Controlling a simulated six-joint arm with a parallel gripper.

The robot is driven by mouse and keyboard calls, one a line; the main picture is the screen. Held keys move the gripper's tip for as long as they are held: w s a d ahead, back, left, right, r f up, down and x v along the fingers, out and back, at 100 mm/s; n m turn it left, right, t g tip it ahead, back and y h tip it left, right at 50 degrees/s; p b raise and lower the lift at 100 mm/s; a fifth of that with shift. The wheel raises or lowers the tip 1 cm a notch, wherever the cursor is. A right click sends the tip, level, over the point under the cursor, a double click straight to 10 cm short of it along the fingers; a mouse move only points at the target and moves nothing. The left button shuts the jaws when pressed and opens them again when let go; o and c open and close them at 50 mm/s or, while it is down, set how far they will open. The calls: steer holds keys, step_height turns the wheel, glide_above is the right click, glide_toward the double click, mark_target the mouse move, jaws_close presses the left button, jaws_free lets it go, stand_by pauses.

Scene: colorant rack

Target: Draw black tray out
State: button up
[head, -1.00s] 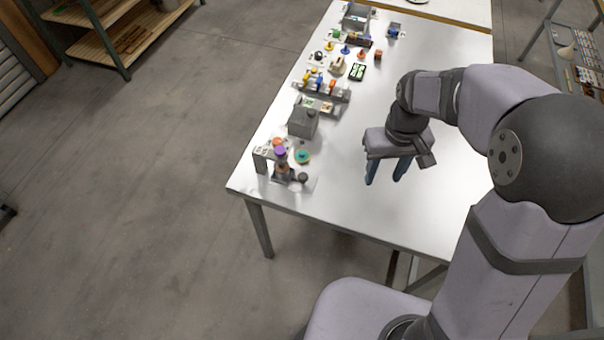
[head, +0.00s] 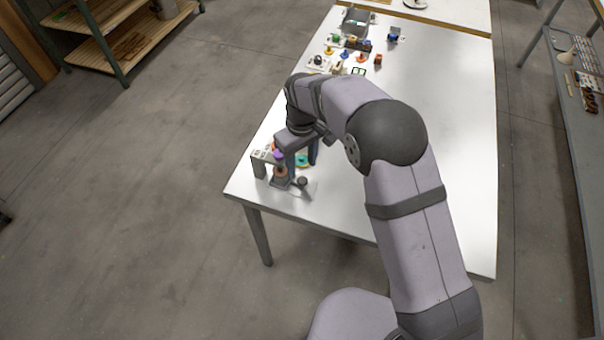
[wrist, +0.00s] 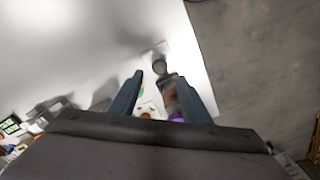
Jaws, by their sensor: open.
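My gripper (head: 302,162) is open over the near left corner of the table. Its two blue fingers also show in the wrist view (wrist: 158,82), apart, with nothing clearly held between them. A small black-rimmed tray (head: 359,71) lies flat farther up the table, away from my gripper and partly behind my arm. What looks like the same tray shows at the left edge of the wrist view (wrist: 10,125). I cannot tell for sure that it is the black tray of the task.
A stand with a purple piece (head: 278,154) and a dark round knob (head: 302,181) is close by my fingers. A teal disc (head: 302,160) is partly hidden by them. Several small parts and a grey bin (head: 355,22) line the table's left side. The right side is clear.

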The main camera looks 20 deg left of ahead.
mark_target(302, 179)
steer(key=shift+f+p, duration=1)
steer(key=shift+f, duration=2)
